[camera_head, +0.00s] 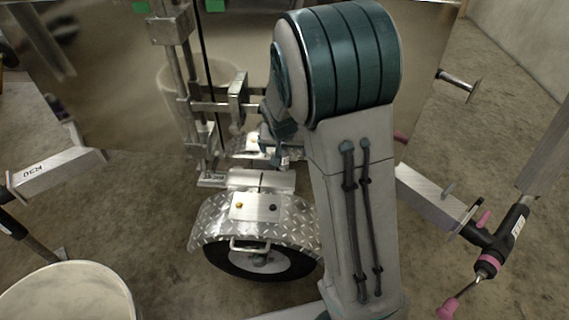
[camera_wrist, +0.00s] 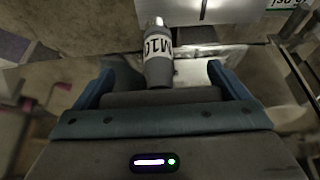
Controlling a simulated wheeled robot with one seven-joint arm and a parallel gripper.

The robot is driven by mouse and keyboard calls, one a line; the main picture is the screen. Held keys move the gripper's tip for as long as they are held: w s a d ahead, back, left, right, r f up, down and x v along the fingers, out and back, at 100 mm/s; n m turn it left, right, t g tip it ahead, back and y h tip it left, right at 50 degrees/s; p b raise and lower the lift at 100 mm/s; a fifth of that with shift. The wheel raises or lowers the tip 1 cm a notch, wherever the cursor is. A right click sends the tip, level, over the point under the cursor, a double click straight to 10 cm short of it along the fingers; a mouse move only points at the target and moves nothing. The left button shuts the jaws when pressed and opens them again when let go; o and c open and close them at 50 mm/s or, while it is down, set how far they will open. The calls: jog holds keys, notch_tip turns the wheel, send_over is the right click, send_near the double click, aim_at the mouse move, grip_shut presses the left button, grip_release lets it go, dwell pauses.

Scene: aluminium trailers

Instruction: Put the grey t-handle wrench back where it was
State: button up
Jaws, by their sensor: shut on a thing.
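The grey t-handle wrench (camera_wrist: 158,70) is in my gripper (camera_wrist: 162,84) in the wrist view. Its grey cylindrical part bears a white label reading M10 and points away from the palm, between the two blue fingers. A dark grey bar lies crosswise at its base, in front of the palm. The far end of the wrench is close to a bright metal surface; I cannot tell whether they touch. In the head view, my arm hides most of my gripper, and the wrench cannot be made out clearly.
A diamond-plate fender (camera_head: 256,207) over a wheel (camera_head: 262,262) stands below the gripper area. A reflective metal panel (camera_head: 110,100) and upright bars (camera_head: 187,60) are behind. A pale bucket (camera_head: 65,295) is at lower left. A black and pink tool (camera_head: 492,252) is at right.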

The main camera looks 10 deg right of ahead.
aim_at(284, 164)
jog(key=shift+w+d+f+b, duration=0.15)
jog(key=shift+w+f+b, duration=0.2)
jog(key=shift+f, duration=0.25)
notch_tip(284, 164, down, 6)
jog(key=shift+r+b, duration=0.1)
jog(key=shift+b, duration=1.15)
jog(key=shift+w+d, duration=0.1)
jog(key=shift+w, duration=0.3)
jog(key=o, duration=1)
jog(key=shift+f, duration=0.2)
jog(key=shift+o, duration=0.2)
jog(key=shift+r, duration=0.1)
